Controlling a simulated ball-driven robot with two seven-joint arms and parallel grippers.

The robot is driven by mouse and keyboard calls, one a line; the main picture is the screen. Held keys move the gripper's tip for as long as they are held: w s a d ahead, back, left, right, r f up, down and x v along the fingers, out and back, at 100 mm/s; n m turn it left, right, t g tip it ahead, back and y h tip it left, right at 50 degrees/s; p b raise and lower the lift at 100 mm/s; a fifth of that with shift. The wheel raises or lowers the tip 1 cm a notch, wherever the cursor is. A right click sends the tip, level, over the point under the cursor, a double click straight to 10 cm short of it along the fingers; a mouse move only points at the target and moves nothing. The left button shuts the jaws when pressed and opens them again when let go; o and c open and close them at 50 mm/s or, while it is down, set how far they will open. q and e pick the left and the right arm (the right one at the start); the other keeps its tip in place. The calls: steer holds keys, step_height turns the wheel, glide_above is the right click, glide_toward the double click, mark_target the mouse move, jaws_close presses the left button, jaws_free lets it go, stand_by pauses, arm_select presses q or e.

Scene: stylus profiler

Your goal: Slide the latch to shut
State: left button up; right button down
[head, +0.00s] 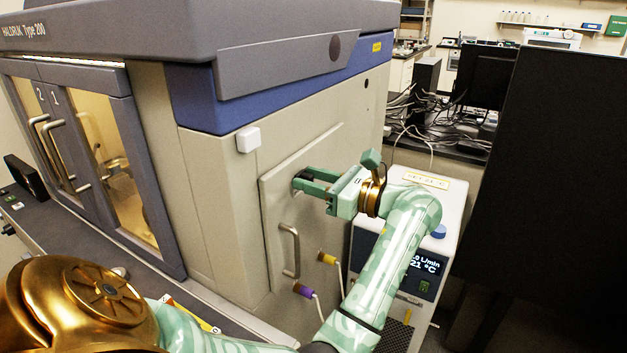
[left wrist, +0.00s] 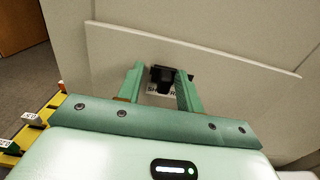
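The latch is a small black piece on the beige side panel of the large cabinet. In the left wrist view the latch (left wrist: 164,76) sits between the fingertips of my left gripper (left wrist: 161,88), above a partly covered white label (left wrist: 158,90). The fingers are apart, with a gap to the latch on the left side; contact on the right side is unclear. In the head view my left gripper (head: 300,181) reaches leftward to the panel (head: 275,203), and its fingers mostly hide the latch. My right gripper is not in view.
A metal handle (head: 290,250) is on the panel below my gripper. Purple (head: 303,290) and yellow (head: 327,258) hose fittings are below right. A white device with a display (head: 425,268) stands behind my left arm. A black panel (head: 550,180) fills the right side.

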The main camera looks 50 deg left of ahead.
arm_select(q)
steer(key=b+v, duration=0.1)
steer(key=v, duration=1.5)
steer(key=shift+d, duration=0.2)
